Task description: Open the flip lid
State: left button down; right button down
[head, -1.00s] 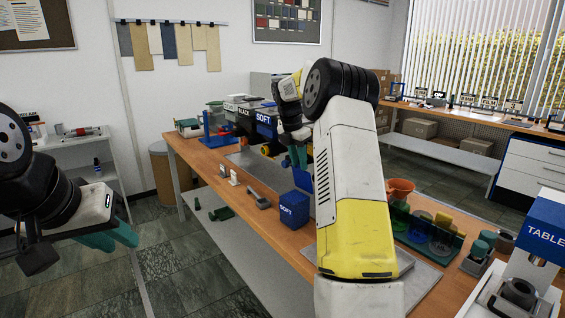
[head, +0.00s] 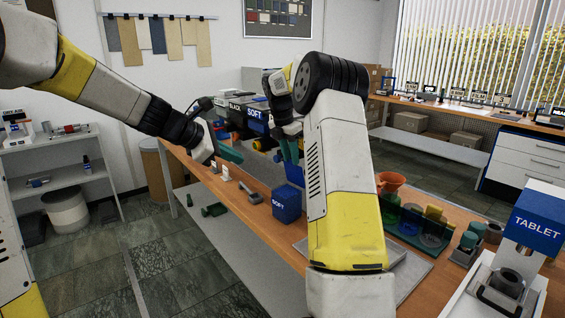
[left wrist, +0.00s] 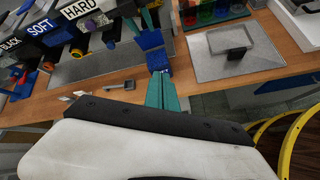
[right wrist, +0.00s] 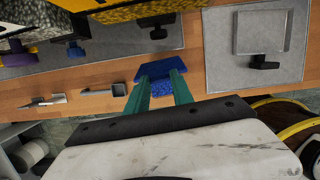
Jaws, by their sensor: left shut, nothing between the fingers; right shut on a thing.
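A blue box marked SOFT (head: 286,207) stands near the front edge of the wooden bench. Its blue flip lid (head: 295,174) is up, roughly upright at the back of the box. The right wrist view shows the lid (right wrist: 163,67) and speckled blue contents (right wrist: 160,87) in the open box. My right gripper (head: 291,152) reaches down from above and is shut on the lid. My left gripper (head: 230,152) is shut and empty, to the left of the box and above the bench, apart from it. Its closed fingers also show in the left wrist view (left wrist: 162,80).
Dispensers marked BLACK, SOFT and HARD (left wrist: 80,8) stand behind. A small grey-handled tool (head: 249,193) lies left of the box. An orange funnel (head: 390,181), coloured cups and a TABLET press (head: 536,228) are at the right.

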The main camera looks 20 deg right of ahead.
pick_arm(q)
jog(key=w+d+f+n+h, duration=0.1)
jog(key=w+d+f+n, duration=0.3)
jog(key=w+d+n, duration=0.2)
send_near(291, 163)
jog(key=w+d+f, duration=0.1)
jog(key=d+f, duration=0.2)
jog(key=f, duration=0.1)
jog(key=shift+w+d+r, duration=0.25)
jog(key=shift+w+d, duration=0.3)
jog(key=shift+d, duration=0.25)
jog(key=shift+d, duration=0.1)
pick_arm(e)
jog(key=shift+s+a, duration=0.1)
jog(key=shift+a, duration=0.2)
jog(key=c, duration=1.1)
grip_release()
pick_arm(q)
jog(key=shift+w+d+r, duration=0.25)
jog(key=shift+d+r, duration=0.05)
jog(key=shift+d, duration=0.35)
pick_arm(e)
jog(key=shift+d, duration=0.1)
